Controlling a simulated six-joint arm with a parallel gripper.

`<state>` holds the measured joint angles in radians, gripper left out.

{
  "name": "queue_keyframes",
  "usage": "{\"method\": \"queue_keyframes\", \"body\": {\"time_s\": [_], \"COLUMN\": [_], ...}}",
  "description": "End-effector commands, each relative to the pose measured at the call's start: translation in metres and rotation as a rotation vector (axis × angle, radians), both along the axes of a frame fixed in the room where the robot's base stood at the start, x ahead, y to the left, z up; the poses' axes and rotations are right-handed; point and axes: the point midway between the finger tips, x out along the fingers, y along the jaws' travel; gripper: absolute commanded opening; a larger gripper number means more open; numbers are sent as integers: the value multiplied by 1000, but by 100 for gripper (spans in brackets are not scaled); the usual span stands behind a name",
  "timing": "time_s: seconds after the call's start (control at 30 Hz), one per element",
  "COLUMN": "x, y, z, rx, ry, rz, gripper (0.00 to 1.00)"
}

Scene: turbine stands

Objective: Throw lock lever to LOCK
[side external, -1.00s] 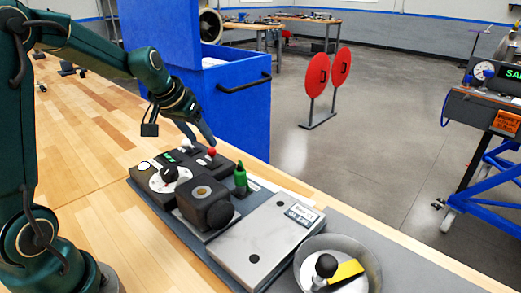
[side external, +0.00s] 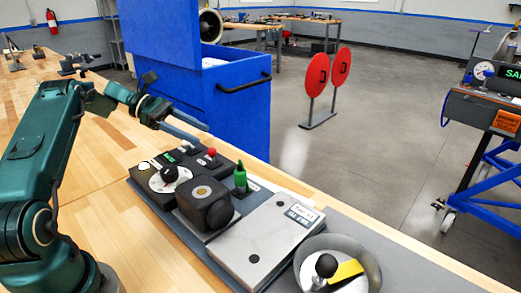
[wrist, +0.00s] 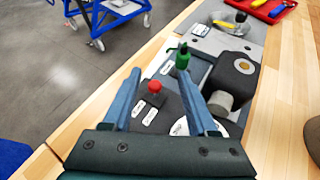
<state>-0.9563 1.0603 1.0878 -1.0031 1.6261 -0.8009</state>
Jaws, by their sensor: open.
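A red ball knob (side external: 212,152) stands at the far end of the black control panel (side external: 190,164) in the side view. It also shows in the wrist view (wrist: 154,87), with small white labels (wrist: 150,116) beside it, too small to read. I cannot tell which position the lever is in. My gripper (side external: 202,133) is open and empty, above the panel and apart from the knob. In the wrist view my gripper (wrist: 158,76) has its two blue-grey fingers spread, with the red knob seen between them.
A green-topped part (side external: 240,178), a black block (side external: 205,205), a black knob on a white dial (side external: 169,174), a grey box (side external: 262,238) and a round bowl (side external: 340,258) crowd the mat. A blue cabinet (side external: 240,115) stands behind.

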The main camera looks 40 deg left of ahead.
Motion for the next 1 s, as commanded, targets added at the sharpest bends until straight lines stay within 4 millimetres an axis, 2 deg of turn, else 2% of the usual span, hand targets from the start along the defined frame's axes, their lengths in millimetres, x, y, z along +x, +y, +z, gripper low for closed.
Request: {"method": "queue_keyframes", "body": {"time_s": [0.03, 0.1, 0.23, 0.63, 0.97, 1.0], "x": [-4, -8, -13, 11, 14, 14], "y": [11, 21, 27, -5, -9, -9], "z": [-9, -19, -30, -46, -48, -48], "rx": [-29, -50, -72, -67, -66, -66], "ry": [1, 10, 25, 24, 23, 23], "rz": [33, 64, 92, 90, 92, 92], "gripper": [58, 58, 58, 58, 58, 51]}}
